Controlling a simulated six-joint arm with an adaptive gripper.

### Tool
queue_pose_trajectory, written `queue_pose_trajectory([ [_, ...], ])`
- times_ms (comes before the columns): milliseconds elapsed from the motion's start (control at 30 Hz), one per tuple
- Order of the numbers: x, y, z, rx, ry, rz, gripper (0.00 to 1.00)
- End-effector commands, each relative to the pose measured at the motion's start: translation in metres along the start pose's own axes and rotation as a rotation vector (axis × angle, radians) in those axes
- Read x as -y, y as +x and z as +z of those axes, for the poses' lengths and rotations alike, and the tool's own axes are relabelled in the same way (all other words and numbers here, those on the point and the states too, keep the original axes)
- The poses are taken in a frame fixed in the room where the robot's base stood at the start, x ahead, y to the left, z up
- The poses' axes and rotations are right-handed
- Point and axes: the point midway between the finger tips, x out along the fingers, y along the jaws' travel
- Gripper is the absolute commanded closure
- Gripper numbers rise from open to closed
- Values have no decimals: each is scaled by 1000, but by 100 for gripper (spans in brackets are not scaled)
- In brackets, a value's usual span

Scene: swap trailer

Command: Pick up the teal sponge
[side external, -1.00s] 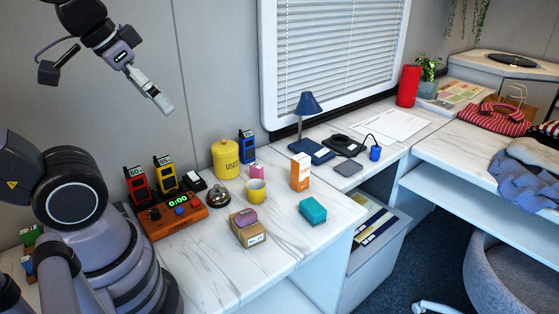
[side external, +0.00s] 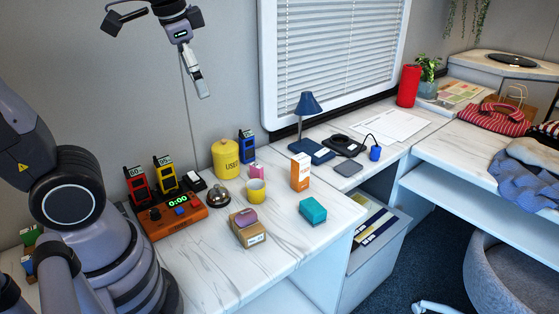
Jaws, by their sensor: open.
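The teal sponge (side external: 313,211) is a small block lying on the white marble-patterned desk, near its front right edge. Nothing touches it. My gripper (side external: 203,91) is high in the air at the upper left, well above the desk and to the left of the sponge, with its fingers pointing down. It is open and holds nothing that I can see.
A cardboard box with a purple block on top (side external: 247,226) sits left of the sponge. An orange-and-white carton (side external: 300,172), a yellow mug (side external: 256,191), a bell (side external: 219,195) and a yellow canister (side external: 226,159) stand behind. A blue lamp (side external: 309,104) is further back. Desk front is clear.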

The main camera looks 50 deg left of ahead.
Motion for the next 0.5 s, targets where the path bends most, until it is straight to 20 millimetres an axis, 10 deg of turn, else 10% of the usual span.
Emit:
queue_pose_trajectory([
  [500, -21, 143, -180, 559, 727, -269, 19],
])
